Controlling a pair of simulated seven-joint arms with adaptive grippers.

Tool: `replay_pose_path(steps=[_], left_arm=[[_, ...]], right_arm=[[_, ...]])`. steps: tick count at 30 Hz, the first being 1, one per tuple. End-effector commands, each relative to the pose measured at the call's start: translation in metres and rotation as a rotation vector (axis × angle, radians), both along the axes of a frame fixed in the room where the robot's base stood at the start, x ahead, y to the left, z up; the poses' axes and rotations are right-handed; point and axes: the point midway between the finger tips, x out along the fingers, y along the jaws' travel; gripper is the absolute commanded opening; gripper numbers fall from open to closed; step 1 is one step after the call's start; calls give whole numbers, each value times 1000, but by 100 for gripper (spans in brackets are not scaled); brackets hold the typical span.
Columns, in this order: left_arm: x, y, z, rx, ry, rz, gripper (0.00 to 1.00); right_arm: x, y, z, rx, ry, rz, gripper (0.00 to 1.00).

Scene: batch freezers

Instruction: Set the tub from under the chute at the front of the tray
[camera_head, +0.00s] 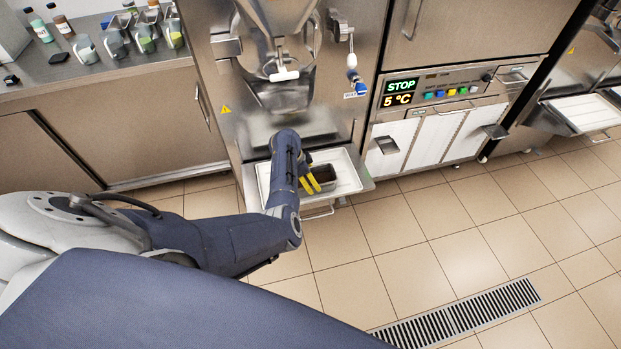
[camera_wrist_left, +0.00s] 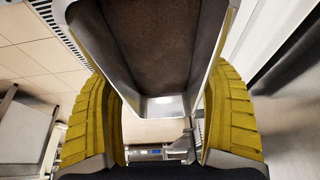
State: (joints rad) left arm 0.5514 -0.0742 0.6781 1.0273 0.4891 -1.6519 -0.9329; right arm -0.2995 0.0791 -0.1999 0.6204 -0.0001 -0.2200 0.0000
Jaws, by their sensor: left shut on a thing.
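The metal tub (camera_head: 326,173), with a dark brown inside, is over the middle of the white tray (camera_head: 349,182) at the foot of the batch freezer. My left gripper (camera_head: 313,182) has its yellow fingers shut on the tub. In the left wrist view the tub (camera_wrist_left: 160,107) sits between the two yellow fingers. My arm hides part of the tub and the tray's left side. Whether the tub touches the tray cannot be told. The chute (camera_head: 284,92) is above and behind the tub. My right gripper is not in view.
A control panel (camera_head: 440,92) reading STOP and 5 °C is to the right of the chute. A steel counter (camera_head: 90,75) with bottles and small metal containers is at the upper left. The tiled floor in front is clear, with a drain grate (camera_head: 460,315).

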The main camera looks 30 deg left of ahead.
Motion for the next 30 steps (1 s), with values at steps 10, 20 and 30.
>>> replay_pose_path(steps=[10, 20, 30], left_arm=[[1, 0, -1, 1, -1, -1, 35], [0, 0, -3, 1, 0, -1, 100], [-1, 3, 8, 0, -2, 1, 100]], right_arm=[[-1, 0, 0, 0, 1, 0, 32], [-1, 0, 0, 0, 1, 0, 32], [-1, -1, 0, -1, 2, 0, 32]])
